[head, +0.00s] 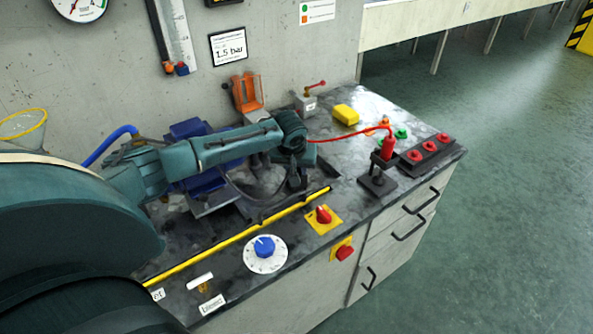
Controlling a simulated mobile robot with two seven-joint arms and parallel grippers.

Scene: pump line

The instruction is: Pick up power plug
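A red plug (388,148) stands upright in a black holder (377,184) near the right end of the bench. A thin red cable (345,136) runs from it to the left and passes out of sight behind my arm. I take this red plug to be the power plug. My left gripper (292,184) points down over the bench, left of the plug and clearly apart from it. Its fingers are small and dark, so I cannot tell whether they are open. My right gripper is not in view.
A red-button strip (425,151) lies right of the holder. A yellow block (346,114) and a small red-lever box (308,104) stand behind. A yellow rail (235,240), red switch (323,214) and blue-knob dial (265,250) lie in front. A blue pump (200,195) is partly hidden by my arm.

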